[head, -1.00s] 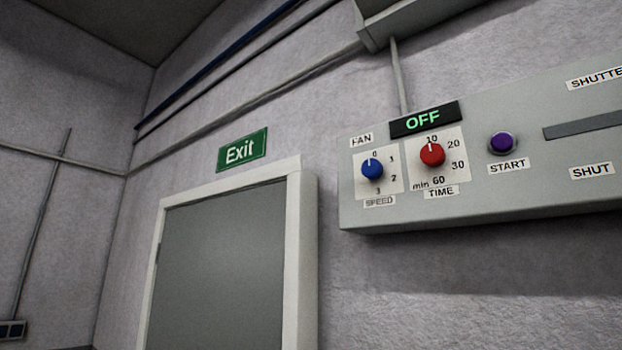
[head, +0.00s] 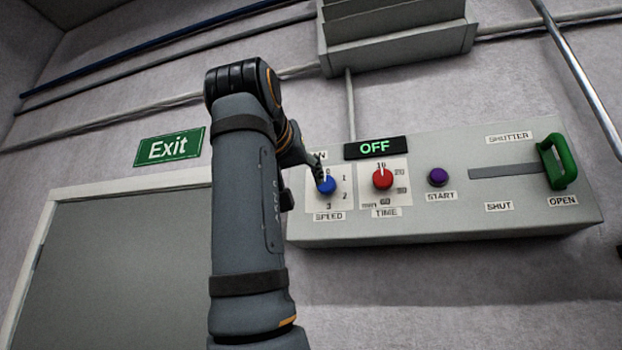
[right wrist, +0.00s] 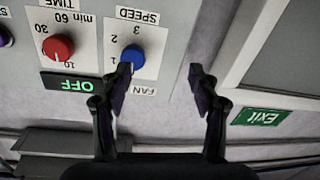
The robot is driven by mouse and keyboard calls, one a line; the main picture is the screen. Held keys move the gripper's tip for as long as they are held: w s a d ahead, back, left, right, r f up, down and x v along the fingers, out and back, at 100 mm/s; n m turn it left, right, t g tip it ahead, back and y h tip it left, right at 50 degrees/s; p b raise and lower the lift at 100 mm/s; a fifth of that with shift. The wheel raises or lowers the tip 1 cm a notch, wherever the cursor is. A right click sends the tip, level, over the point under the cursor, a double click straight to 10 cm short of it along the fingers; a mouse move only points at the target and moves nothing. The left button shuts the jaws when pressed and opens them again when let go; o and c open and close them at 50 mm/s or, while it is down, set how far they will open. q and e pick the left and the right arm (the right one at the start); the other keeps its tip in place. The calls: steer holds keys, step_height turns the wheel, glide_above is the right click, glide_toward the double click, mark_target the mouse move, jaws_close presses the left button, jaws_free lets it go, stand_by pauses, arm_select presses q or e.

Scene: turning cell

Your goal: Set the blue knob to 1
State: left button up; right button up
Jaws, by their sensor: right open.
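The blue knob (head: 326,186) sits on the FAN SPEED dial of the grey wall panel, with marks 0 to 3 around it. A white mark shows at its top, toward the 0. My right gripper (head: 317,166) is at the knob's upper left, partly covering the FAN label. In the right wrist view, which is upside down, my right gripper (right wrist: 160,69) is open and empty. One finger overlaps the lower edge of the blue knob (right wrist: 132,60); the other is off to the right over the wall. I cannot tell whether the finger touches the knob. My left gripper is not in view.
A red TIME knob (head: 382,178), a purple START button (head: 437,177) and a green shutter handle (head: 556,162) are right of the dial. The display (head: 374,148) above reads OFF. A grey door (head: 120,270) and Exit sign (head: 170,147) are left.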

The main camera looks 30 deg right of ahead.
mark_target(325, 182)
steer(key=s+d+r, duration=0.2)
steer(key=s+r, duration=0.1)
steer(key=s, duration=0.2)
steer(key=shift+m+h, duration=0.4)
steer(key=p+x, duration=0.1)
steer(key=x, duration=0.2)
steer(key=p+x, duration=0.1)
steer(key=x, duration=0.3)
steer(key=p+x, duration=0.2)
steer(key=x, duration=0.1)
steer(key=shift+w+f, duration=0.1)
steer(key=shift+w, duration=0.6)
steer(key=shift+a, duration=0.3)
steer(key=shift+c, duration=0.5)
steer(key=shift+d, duration=0.1)
steer(key=c, duration=1.1)
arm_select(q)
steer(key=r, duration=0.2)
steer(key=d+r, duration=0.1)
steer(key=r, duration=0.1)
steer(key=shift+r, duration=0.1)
arm_select(e)
steer(key=shift+o, duration=0.2)
